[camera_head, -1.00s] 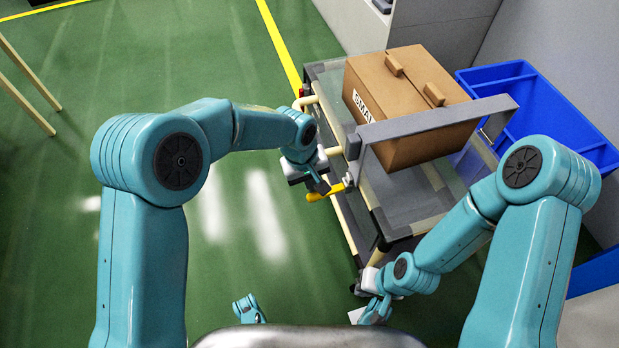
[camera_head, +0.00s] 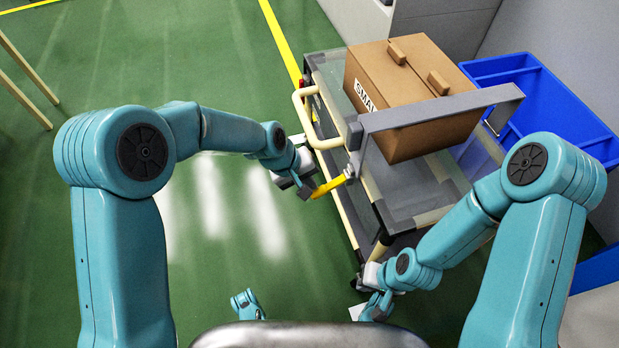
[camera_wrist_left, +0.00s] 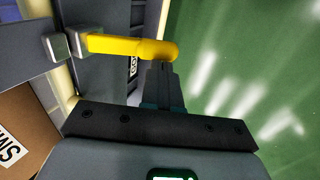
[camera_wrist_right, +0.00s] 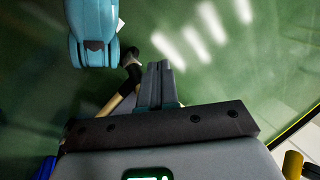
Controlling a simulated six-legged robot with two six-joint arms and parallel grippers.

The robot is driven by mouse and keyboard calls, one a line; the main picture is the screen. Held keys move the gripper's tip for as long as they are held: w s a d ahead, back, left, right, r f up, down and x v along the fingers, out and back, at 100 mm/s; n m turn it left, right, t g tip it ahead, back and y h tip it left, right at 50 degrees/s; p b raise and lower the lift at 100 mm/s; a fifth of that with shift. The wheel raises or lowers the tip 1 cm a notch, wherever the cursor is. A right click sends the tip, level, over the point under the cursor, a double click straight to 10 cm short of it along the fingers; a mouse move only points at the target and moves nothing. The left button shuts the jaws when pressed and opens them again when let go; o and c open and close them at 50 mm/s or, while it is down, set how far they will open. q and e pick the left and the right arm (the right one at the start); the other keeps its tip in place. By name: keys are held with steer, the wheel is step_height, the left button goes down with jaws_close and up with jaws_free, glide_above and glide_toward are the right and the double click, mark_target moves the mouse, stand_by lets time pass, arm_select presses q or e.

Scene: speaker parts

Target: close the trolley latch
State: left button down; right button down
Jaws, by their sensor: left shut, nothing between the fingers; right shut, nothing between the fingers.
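The trolley (camera_head: 412,205) stands right of centre in the head view, with a grey bar (camera_head: 440,112) across its top. The yellow latch handle (camera_head: 331,185) sticks out to the left from the bar's near end. In the left wrist view the yellow handle (camera_wrist_left: 130,47) runs from a grey pivot block to a rounded tip. My left gripper (camera_head: 308,190) is shut and empty, with its fingertips at the handle's free end; I cannot tell if they touch. My right gripper (camera_wrist_right: 160,68) is shut and empty, low beside the trolley's near corner.
A cardboard box (camera_head: 412,90) sits on the trolley under the bar. A cream push handle (camera_head: 303,115) sticks out from the trolley's left side. A blue bin (camera_head: 560,115) stands behind it at the right.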

arm_select(q)
steer(key=x, duration=0.7)
steer(key=shift+d+f, duration=0.25)
steer(key=shift+f, duration=0.1)
steer(key=shift+w, duration=0.1)
stand_by(0.5)
stand_by(0.3)
